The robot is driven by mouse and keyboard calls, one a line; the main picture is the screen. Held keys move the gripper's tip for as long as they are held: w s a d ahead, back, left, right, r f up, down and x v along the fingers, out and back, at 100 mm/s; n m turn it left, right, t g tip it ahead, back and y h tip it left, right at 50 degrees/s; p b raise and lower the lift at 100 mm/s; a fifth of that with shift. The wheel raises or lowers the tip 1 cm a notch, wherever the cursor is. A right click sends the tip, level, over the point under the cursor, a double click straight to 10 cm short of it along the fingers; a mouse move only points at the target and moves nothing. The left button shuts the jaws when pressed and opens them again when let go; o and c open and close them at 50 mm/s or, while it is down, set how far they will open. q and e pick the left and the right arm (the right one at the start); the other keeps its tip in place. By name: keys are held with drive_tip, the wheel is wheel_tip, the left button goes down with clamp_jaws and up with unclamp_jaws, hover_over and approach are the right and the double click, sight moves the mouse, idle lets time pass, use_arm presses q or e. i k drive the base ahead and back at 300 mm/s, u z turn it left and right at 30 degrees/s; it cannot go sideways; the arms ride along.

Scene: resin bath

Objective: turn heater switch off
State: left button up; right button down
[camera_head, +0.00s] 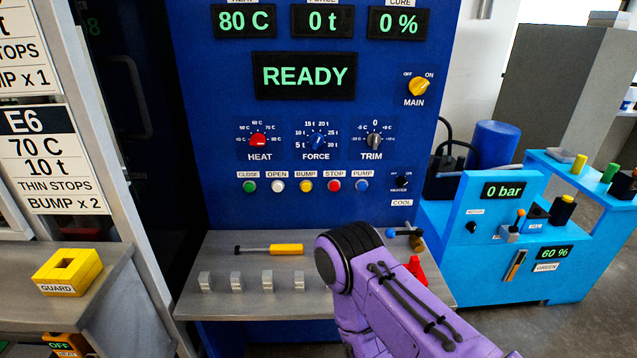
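Neither of my grippers can be made out. The HEAT display above reads 80 C, and the large display (304,75) reads READY.
A red HEAT dial (258,141) and a yellow MAIN switch (418,87) share the panel. A grey shelf (215,300) below holds a yellow-handled tool (285,249) and several small grey blocks. A light-blue machine (560,250) stands right. A yellow GUARD block (68,271) lies left.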

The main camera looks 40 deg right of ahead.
sight(401, 181)
drive_tip(key=z, duration=0.95)
drive_tip(key=i, duration=0.75)
drive_tip(key=z, duration=0.1)
